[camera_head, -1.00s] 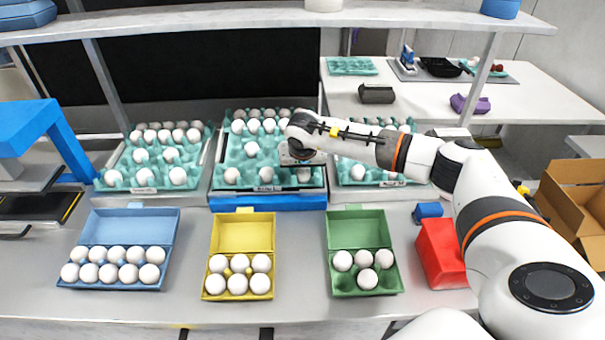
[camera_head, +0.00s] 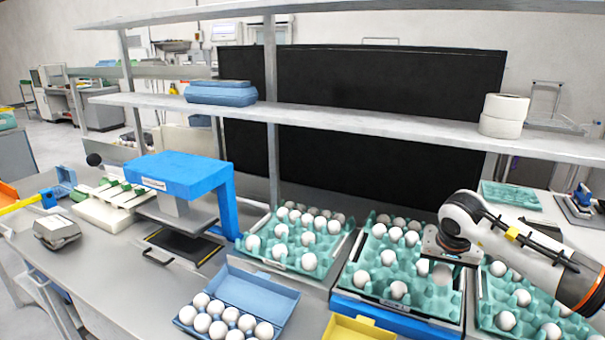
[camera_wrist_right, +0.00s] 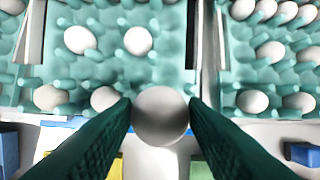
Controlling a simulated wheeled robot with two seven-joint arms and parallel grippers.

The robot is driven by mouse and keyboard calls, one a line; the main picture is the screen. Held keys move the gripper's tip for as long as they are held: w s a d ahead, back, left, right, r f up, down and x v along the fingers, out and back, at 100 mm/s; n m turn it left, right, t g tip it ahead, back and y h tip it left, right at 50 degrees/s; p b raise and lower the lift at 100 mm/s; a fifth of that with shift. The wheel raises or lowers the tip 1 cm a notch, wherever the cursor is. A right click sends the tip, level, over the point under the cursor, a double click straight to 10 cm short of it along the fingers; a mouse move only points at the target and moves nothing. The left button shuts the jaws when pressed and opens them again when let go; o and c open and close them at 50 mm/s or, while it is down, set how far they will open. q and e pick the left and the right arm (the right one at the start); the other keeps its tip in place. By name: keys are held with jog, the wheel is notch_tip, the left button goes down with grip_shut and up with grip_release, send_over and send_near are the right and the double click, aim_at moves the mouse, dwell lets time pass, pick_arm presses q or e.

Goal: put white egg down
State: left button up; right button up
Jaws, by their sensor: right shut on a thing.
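My right gripper (camera_wrist_right: 160,120) is shut on a white egg (camera_wrist_right: 160,95), which sits between the two dark green fingers. In the head view, my right gripper (camera_head: 443,262) is over the right part of the middle teal egg tray (camera_head: 378,270). Its fingers are mostly hidden there. The middle tray holds several white eggs at its back and left and has empty cups. A left teal tray (camera_head: 268,258) and a right teal tray (camera_head: 490,300) also hold white eggs. My left gripper is not in view.
A blue carton (camera_head: 265,292) with several eggs stands open in front. Part of a yellow carton (camera_head: 350,328) shows at the bottom edge. A blue press-like device (camera_head: 180,172) stands left of the trays. A metal shelf (camera_head: 380,128) runs above them.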

jog(key=s+a+f+n+y, duration=0.2)
jog(key=s+a+n, duration=0.3)
jog(key=s+a, duration=0.9)
jog(key=a+f, duration=0.1)
jog(key=a, duration=0.2)
jog(key=shift+s+f+n, duration=0.15)
jog(key=shift+n, duration=0.25)
